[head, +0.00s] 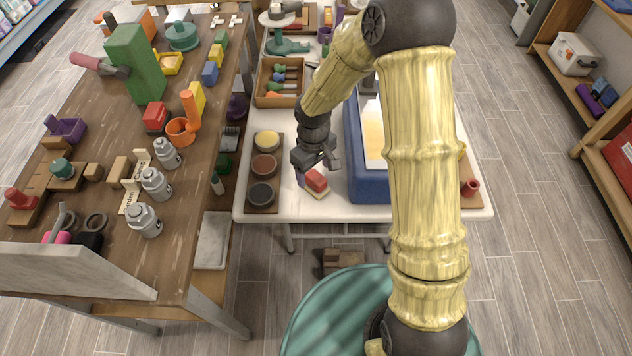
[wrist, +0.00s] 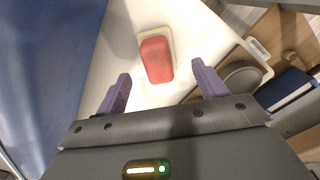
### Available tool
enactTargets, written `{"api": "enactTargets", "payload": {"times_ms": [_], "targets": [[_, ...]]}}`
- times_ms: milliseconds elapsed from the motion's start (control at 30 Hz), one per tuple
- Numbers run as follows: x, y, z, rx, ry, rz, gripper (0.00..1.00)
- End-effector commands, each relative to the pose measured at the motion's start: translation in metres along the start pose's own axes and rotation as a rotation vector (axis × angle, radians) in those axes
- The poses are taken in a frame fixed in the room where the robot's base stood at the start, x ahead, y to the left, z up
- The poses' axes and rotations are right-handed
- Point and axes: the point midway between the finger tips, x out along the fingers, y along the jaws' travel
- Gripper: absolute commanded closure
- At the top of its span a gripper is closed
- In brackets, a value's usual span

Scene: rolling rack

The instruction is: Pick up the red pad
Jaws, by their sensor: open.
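The red pad (head: 316,181) lies on the white top of the rolling rack, between a tray of round pads and a blue bin. It is a small red block with a cream layer under it. In the wrist view the red pad (wrist: 156,59) is ahead of and between the fingertips, untouched. My gripper (head: 312,172) is just above and beside the pad in the head view. Its purple fingers are spread wide and empty in the wrist view (wrist: 160,84).
The blue bin (head: 368,178) stands close to the right of the pad. A wooden tray (head: 277,178) with cream, brown and dark round pads is to the left. A red cup (head: 470,187) stands at the rack's right edge. The white surface (head: 300,209) in front of the pad is clear.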

Motion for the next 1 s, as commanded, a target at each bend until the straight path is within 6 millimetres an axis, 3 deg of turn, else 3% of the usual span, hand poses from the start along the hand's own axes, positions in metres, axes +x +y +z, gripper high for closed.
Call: {"api": "enactTargets", "payload": {"times_ms": [167,500,1000], "targets": [[0.005,0.000,0.001,-0.001,-0.001,-0.001,0.29],[0.049,0.001,0.006,-0.001,-0.002,-0.002,0.29],[0.052,0.002,0.006,0.000,0.000,-0.001,0.29]]}}
